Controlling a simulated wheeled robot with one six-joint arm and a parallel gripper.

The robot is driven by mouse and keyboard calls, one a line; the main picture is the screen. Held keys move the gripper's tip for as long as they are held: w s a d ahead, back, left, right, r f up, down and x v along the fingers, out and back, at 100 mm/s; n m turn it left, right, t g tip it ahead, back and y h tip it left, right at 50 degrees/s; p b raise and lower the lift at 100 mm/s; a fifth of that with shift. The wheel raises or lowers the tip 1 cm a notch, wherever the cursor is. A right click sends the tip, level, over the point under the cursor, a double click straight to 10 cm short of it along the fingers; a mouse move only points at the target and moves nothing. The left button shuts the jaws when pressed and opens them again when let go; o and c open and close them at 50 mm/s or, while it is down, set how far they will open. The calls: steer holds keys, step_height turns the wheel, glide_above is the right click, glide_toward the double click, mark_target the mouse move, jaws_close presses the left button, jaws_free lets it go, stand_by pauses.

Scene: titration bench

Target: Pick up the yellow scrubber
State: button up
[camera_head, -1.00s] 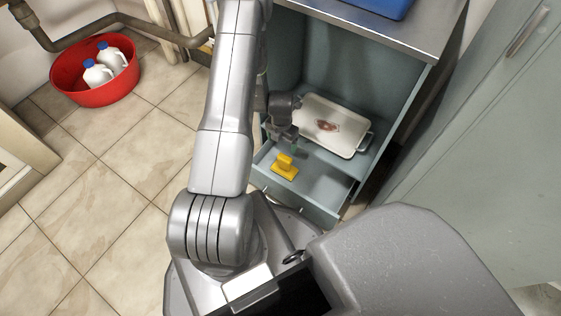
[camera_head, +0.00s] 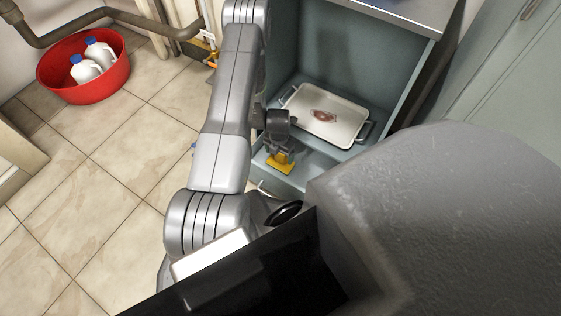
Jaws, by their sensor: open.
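A white tray (camera_head: 345,131) with a reddish-brown stain sits on the cabinet shelf just behind the drawer. The cabinet's right side wall (camera_head: 411,83) stands close by. A red basin (camera_head: 112,80) with white jugs is on the tiled floor at the left.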

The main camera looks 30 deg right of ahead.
steer(key=shift+f, duration=0.4)
steer(key=shift+r, duration=0.1)
steer(key=c, duration=1.4)
step_height(320, 180, up, 10)
steer(key=p, duration=0.3)
steer(key=shift+p, duration=0.35)
steer(key=o, duration=0.4)
